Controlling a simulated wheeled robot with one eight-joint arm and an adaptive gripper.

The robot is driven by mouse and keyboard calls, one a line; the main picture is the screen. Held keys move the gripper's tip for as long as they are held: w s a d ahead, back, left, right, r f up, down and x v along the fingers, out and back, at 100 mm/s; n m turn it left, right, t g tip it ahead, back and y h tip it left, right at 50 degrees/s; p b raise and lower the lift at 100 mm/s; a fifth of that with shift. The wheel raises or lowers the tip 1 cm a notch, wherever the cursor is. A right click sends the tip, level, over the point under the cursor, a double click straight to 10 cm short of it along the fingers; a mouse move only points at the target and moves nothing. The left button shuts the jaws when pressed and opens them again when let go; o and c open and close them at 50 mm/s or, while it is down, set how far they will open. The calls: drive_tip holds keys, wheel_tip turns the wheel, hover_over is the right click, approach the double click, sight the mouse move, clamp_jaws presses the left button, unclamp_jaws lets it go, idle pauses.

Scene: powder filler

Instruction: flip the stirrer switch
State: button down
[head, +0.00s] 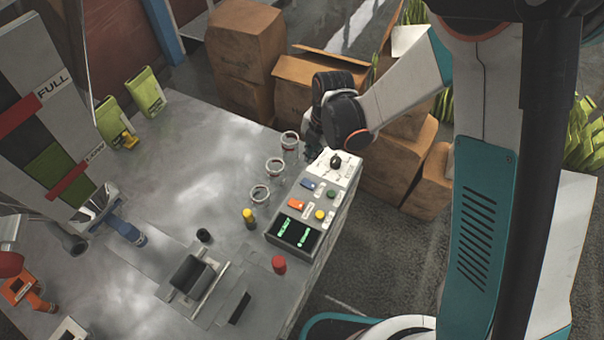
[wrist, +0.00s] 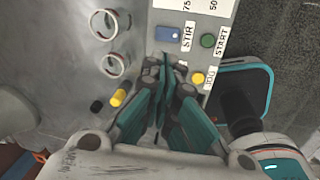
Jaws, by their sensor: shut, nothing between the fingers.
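The stirrer switch is a blue rocker (wrist: 168,34) beside the label STIR in the wrist view. It also shows in the head view as a small blue rocker (head: 308,184) on the light control panel (head: 281,221). My gripper (wrist: 165,66) is shut and empty, its dark teal fingers pointing toward the panel just below the blue rocker in the wrist picture. The fingertips look apart from the rocker; their height above the panel is unclear. In the head view my gripper (head: 312,143) is partly hidden by my wrist, near the panel's far end.
A black knob (head: 335,160), an orange rocker (head: 296,203), a green button (head: 331,194) and a yellow button (head: 320,214) share the panel. Three glass jars (head: 274,167) stand left of it. A red knob (head: 279,264) is in front. Cardboard boxes (head: 245,55) stand behind the table.

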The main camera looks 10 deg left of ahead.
sight(308, 184)
drive_tip(key=shift+s+a+f+n, duration=0.15)
drive_tip(key=shift+a+f+n, duration=0.3)
drive_tip(key=shift+f+n, duration=0.25)
drive_tip(key=f+b, duration=0.1)
drive_tip(key=f, duration=0.3)
drive_tip(key=a+f+b, duration=0.1)
drive_tip(key=f+b, duration=0.1)
drive_tip(key=f, duration=0.3)
drive_tip(key=f+b, duration=0.2)
drive_tip(key=f, duration=0.2)
drive_tip(key=shift+w+a+f, duration=0.25)
drive_tip(key=shift+a+f, duration=0.05)
drive_tip(key=shift+f, duration=0.1)
